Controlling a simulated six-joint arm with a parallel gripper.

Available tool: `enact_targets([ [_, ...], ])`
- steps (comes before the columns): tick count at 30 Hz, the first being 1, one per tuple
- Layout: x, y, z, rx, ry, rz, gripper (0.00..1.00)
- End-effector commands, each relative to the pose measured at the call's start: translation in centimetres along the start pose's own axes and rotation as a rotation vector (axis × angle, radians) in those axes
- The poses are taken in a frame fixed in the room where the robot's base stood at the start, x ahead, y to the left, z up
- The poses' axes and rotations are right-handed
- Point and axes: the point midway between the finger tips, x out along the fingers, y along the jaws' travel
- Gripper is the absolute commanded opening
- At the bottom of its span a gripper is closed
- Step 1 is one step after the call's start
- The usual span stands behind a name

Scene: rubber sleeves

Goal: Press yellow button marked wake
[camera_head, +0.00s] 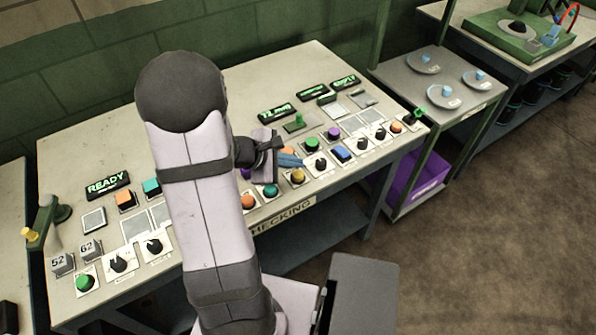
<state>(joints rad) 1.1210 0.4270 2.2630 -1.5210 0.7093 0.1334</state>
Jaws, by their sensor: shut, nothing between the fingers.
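A yellow button (298,176) sits on a small pale plate near the front edge of the table, right of a teal button. Any marking on its plate is too small to read. My gripper (292,161) reaches out to the right from behind my arm, with blue fingers close together and nothing seen between them. The fingertips appear just behind and above the yellow button in the picture. I cannot tell their height over it or whether they touch anything.
A teal button (271,191) and an orange button (248,201) are left of the yellow one. A black knob (320,164) and a blue button (342,154) are to the right. My arm hides the table's middle. A lit READY sign (107,185) stands left.

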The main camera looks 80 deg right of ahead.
Motion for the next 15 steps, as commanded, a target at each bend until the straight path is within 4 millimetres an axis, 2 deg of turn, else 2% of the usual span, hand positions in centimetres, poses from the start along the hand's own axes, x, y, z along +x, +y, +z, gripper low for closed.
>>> enact_targets([
  [9,-2.2,1.6,1.6,0.000,0.000,0.000,0.00],
  [15,-2.6,1.9,1.9,-0.001,0.000,0.000,0.00],
])
